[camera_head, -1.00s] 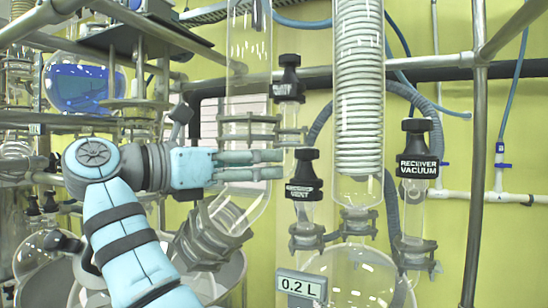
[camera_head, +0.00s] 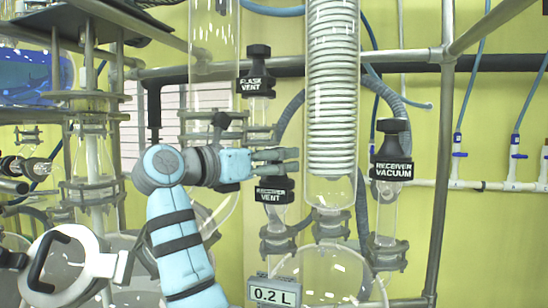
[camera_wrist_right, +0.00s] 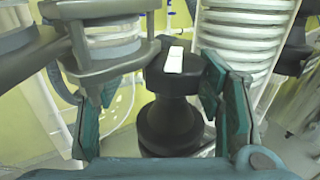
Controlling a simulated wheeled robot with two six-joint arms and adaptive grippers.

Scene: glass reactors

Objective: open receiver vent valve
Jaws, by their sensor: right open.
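The receiver vent valve (camera_head: 271,192) has a black labelled knob on a clear glass stem, left of the coiled condenser. My right gripper (camera_head: 287,161) reaches in from the left at the height of the knob's top, and its fingers cover that top in the head view. In the right wrist view the black knob (camera_wrist_right: 172,75) stands between the two teal fingers of the open gripper (camera_wrist_right: 165,105). A gap shows on its left side. Whether the right finger touches it, I cannot tell. My left gripper is not in view.
The black flask vent knob (camera_head: 257,82) is just above my right gripper. The coiled glass condenser (camera_head: 333,90) stands close to the right, with the receiver vacuum valve (camera_head: 391,155) beyond it. Metal pipes and clamps crowd the area. A 0.2 L display (camera_head: 273,293) sits below.

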